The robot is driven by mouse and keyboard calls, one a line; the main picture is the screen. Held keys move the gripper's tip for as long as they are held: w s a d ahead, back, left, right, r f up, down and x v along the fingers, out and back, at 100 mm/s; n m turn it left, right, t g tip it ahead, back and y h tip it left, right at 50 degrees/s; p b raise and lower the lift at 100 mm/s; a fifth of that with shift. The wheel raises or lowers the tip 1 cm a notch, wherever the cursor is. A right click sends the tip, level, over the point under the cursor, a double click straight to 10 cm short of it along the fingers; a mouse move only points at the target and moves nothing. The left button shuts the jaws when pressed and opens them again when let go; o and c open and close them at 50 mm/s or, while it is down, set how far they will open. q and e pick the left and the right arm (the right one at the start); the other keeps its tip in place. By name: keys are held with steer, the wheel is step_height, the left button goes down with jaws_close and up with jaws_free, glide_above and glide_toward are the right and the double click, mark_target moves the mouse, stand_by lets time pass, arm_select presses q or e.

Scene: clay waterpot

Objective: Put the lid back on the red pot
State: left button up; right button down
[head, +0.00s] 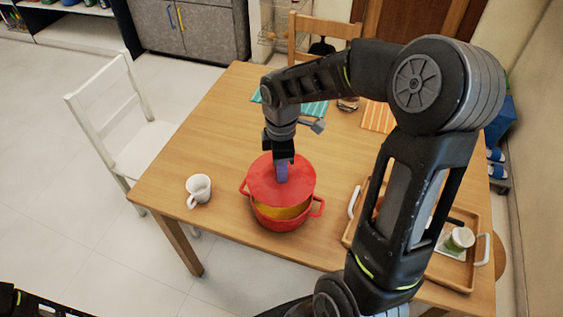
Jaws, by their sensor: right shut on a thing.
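The red pot (283,221) stands upright on the wooden table, with two side handles and something yellow-orange showing inside. The red lid (262,183) is over the pot's opening, covering its back part. A gap shows between the lid and the front rim, so the lid looks raised or tilted; I cannot tell whether it touches the pot. My right gripper (282,172) points down at the lid's middle and is shut on the lid's grip, which it mostly hides. My left gripper does not show; only a dark bit of arm is at the lower left corner.
A white mug (198,188) stands on the table (222,135) left of the pot. A wooden tray (447,274) with white handles and a small jar (459,239) is at the right. A white chair (135,139) stands left of the table. The table's front edge is close to the pot.

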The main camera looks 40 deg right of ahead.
steer(key=shift+s+r, duration=0.1)
steer(key=shift+s, duration=0.05)
step_height(320, 180, down, 4)
steer(key=b, duration=0.3)
steer(key=shift+f+b, duration=0.2)
steer(key=shift+b, duration=0.1)
step_height(320, 180, down, 2)
steer(key=shift+f+b, duration=0.1)
steer(key=shift+b, duration=0.6)
stand_by(0.7)
stand_by(0.7)
stand_by(0.7)
steer(key=c, duration=1.1)
jaws_free()
steer(key=shift+f, duration=0.1)
steer(key=shift+o, duration=0.4)
